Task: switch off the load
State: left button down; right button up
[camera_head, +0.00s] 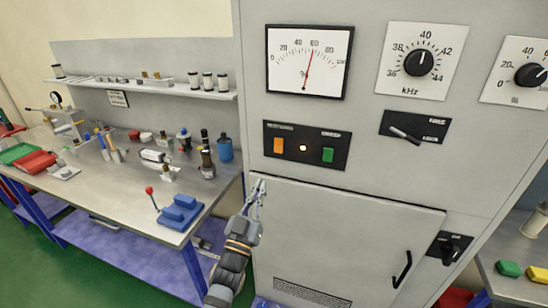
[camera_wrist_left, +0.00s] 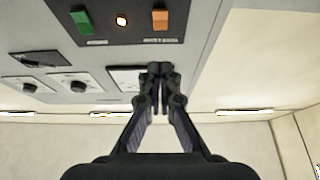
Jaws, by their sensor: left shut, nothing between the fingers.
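A grey cabinet (camera_head: 340,165) carries a black panel (camera_head: 307,146) with an orange button (camera_head: 279,146), a lit lamp (camera_head: 303,147) and a green button (camera_head: 327,155). The panel also shows upside down in the left wrist view, with the orange button (camera_wrist_left: 160,20), the lamp (camera_wrist_left: 122,20) and the green button (camera_wrist_left: 81,22). My left gripper (camera_head: 259,186) is shut and empty, below the orange button near the cabinet's left edge. Its closed fingertips (camera_wrist_left: 160,70) show in the wrist view, apart from the buttons. Labels are too small to read surely. My right gripper is not in view.
A needle meter (camera_head: 308,60) reads about 60. A kHz dial (camera_head: 418,63), another dial (camera_head: 529,75), a lever switch (camera_head: 405,134) and a rotary switch (camera_head: 450,248) sit right. The cabinet door (camera_head: 340,235) is closed. A cluttered workbench (camera_head: 115,190) stands left.

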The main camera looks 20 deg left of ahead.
pick_arm(q)
jog(key=p, duration=0.3)
send_near(279, 146)
notch_tip(279, 146, up, 4)
jog(key=w, duration=0.2)
jog(key=w+f, duration=0.1)
jog(key=w, duration=0.1)
jog(key=shift+w, duration=0.2)
jog(key=shift+w+f, duration=0.2)
jog(key=shift+w, duration=0.25)
